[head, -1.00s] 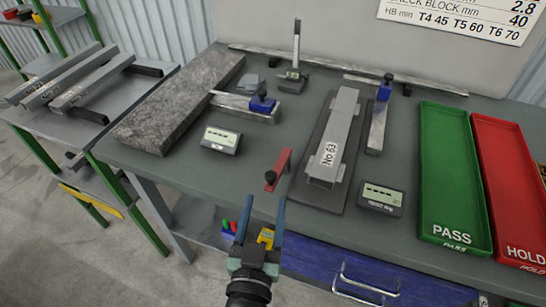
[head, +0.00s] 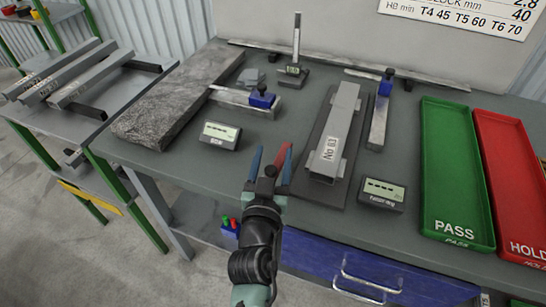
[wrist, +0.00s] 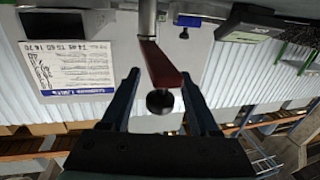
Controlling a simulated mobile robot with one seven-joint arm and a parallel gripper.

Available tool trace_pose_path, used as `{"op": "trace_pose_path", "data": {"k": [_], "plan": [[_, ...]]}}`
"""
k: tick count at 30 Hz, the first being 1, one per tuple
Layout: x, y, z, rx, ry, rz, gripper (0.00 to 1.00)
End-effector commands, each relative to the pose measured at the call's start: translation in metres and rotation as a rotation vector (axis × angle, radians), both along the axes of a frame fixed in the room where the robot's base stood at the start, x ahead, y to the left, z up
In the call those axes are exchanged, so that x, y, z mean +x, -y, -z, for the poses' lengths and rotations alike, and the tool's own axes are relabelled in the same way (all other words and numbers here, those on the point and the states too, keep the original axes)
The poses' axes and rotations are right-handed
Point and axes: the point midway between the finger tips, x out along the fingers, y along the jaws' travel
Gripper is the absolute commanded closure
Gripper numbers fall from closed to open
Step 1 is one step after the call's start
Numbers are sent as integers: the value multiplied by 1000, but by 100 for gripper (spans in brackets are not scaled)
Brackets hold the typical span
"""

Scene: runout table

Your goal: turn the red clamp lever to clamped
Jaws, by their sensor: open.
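The red clamp lever (head: 282,152) sits near the front edge of the table, left of the metal profile marked No 63 (head: 338,125). In the wrist view the lever (wrist: 162,68) extends between the two fingers, with its black knob (wrist: 160,102) deep between them. My gripper (head: 272,152) is open, one finger on each side of the lever; it also shows in the wrist view (wrist: 160,75). Gaps show beside the knob on both sides. In the head view the fingers partly hide the lever.
A grey readout box (head: 219,135) stands to the left and another (head: 381,194) to the right. The green PASS tray (head: 445,224) and red HOLD tray (head: 522,235) lie at the right. A granite slab (head: 165,100) lies at the left.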

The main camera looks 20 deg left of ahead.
Motion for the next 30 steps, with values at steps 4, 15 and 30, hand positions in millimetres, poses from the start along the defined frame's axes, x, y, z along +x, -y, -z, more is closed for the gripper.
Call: {"op": "trace_pose_path", "data": {"k": [4, 15, 30], "plan": [[0, 0, 0, 0, 0, 0, 38], [0, 0, 0, -1, 0, 0, 100], [0, 0, 0, -1, 1, 0, 100]]}}
